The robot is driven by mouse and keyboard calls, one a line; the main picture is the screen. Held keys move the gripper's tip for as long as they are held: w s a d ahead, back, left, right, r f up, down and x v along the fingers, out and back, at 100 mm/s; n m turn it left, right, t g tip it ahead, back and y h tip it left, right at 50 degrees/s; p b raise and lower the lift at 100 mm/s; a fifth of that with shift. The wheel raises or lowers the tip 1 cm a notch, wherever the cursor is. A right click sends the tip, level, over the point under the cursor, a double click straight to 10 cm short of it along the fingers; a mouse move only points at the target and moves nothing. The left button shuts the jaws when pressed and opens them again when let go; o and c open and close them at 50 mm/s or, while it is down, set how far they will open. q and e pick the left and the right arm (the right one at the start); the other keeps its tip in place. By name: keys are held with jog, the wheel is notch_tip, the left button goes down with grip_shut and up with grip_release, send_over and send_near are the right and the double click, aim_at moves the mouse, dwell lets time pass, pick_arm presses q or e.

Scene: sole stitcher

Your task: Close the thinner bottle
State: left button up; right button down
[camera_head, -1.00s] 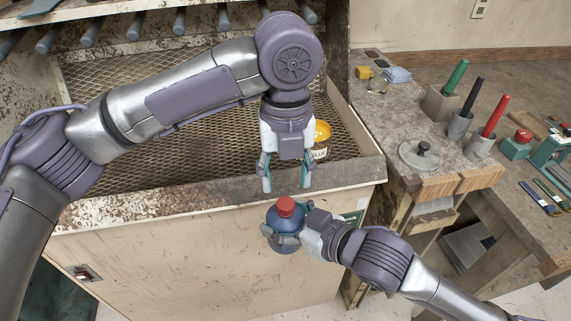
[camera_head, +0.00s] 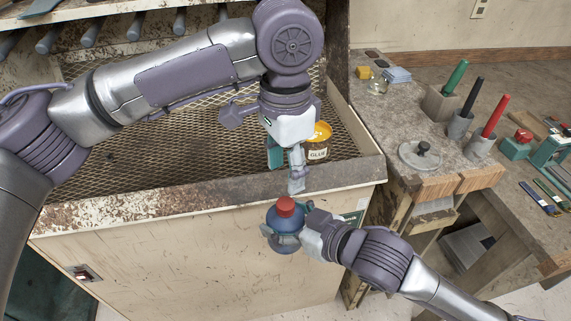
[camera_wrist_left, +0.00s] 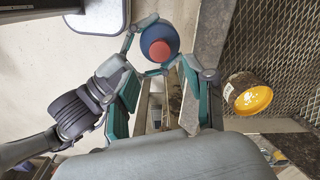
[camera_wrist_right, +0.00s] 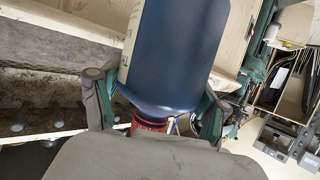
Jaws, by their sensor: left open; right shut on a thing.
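A blue bottle (camera_head: 286,228) with a red cap (camera_head: 286,206) stands roughly upright in front of the mesh tray's front wall. My right gripper (camera_head: 283,238) is shut around its body. In the left wrist view the blue bottle (camera_wrist_left: 142,52) shows from above, its red cap (camera_wrist_left: 160,50) facing that camera. In the right wrist view the blue body (camera_wrist_right: 178,50) fills the upper middle, with red (camera_wrist_right: 150,125) at its end. I cannot tell how tightly the cap sits. My left gripper (camera_head: 286,170) is open and empty, pointing down, above and behind the cap.
A workbench (camera_head: 400,125) with coloured-handled tools is at right.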

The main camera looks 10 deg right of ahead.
aim_at(286, 203)
pick_arm(q)
jog(key=shift+n, duration=0.4)
jog(key=shift+f, duration=0.1)
jog(key=shift+f, duration=3.9)
grip_shut()
jog(key=m, duration=0.5)
jog(key=shift+o, duration=0.4)
grip_release()
